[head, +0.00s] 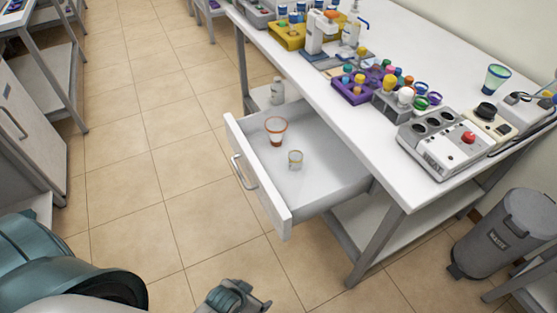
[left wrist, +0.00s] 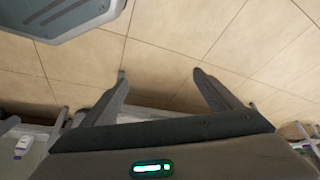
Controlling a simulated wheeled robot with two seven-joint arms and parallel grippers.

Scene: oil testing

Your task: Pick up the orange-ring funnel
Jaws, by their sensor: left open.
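The orange-ring funnel (head: 276,131) stands in the open drawer (head: 322,178) under the white workbench, near the drawer's left end. It is a clear cup-like shape with an orange rim. My left gripper (head: 240,294) is at the bottom of the head view, over the floor, in front of the drawer and well apart from the funnel. In the left wrist view my left gripper (left wrist: 161,82) has its two fingers spread with nothing between them. The funnel cannot be made out there. My right gripper is not in view.
A small glass beaker (head: 296,160) stands in the drawer beside the funnel. The bench top (head: 345,112) carries a purple rack (head: 352,92), a grey device (head: 440,143) and a green-rimmed cup (head: 496,78). A grey bin (head: 510,230) stands at right. The floor left of the drawer is clear.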

